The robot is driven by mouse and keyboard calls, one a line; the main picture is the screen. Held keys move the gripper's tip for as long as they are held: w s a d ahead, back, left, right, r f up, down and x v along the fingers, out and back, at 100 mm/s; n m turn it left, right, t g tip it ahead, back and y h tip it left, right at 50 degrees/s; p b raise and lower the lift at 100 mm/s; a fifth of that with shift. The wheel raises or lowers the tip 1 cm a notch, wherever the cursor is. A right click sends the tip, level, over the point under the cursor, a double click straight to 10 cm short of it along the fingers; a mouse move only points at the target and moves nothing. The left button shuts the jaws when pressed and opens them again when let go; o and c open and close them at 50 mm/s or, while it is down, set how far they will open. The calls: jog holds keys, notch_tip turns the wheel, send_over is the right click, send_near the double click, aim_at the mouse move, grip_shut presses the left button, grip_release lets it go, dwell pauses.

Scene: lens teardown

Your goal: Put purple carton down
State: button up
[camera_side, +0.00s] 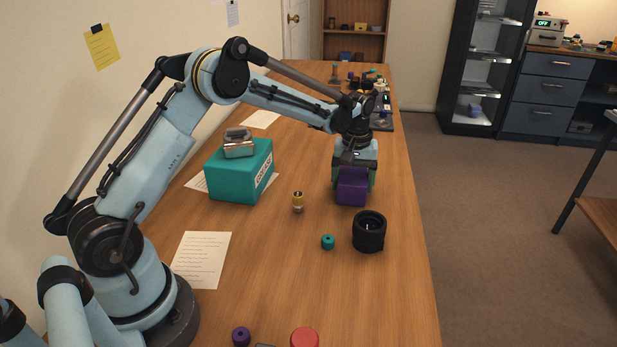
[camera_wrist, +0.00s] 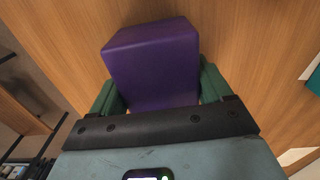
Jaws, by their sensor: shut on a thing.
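The purple carton (camera_side: 352,186) is a small box near the right edge of the wooden table, in the middle of the side view. My gripper (camera_side: 354,176) is shut on it from above, with green fingers on either side. In the wrist view the purple carton (camera_wrist: 153,62) fills the space between the two fingers of my gripper (camera_wrist: 160,95). I cannot tell whether the carton's underside touches the table or hangs just above it.
A black lens barrel (camera_side: 369,231), a teal ring (camera_side: 328,242) and a brass part (camera_side: 298,202) stand nearby. A teal box (camera_side: 239,171) with a metal item on top stands to the left. The table (camera_side: 300,270) has bare wood around these.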

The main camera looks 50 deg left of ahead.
aim_at(353, 174)
jog(key=shift+f, duration=0.1)
jog(key=o, duration=1.1)
jog(key=shift+c, duration=0.2)
notch_tip(353, 174, up, 12)
jog(key=shift+r, duration=0.1)
jog(key=s+d+r+m+t, duration=0.2)
jog(key=s+d+m+t, duration=0.1)
jog(key=s, duration=0.5)
jog(key=s+d+r+m+t, duration=0.2)
jog(key=s+d+r+m, duration=0.1)
jog(key=s, duration=0.5)
jog(key=s+d+f+m+t, duration=0.1)
jog(key=s+f+m+t, duration=0.1)
jog(key=s+f+m, duration=0.1)
jog(key=shift+s+d+f, duration=0.2)
jog(key=shift+s+f, duration=0.5)
jog(key=shift+s, duration=0.6)
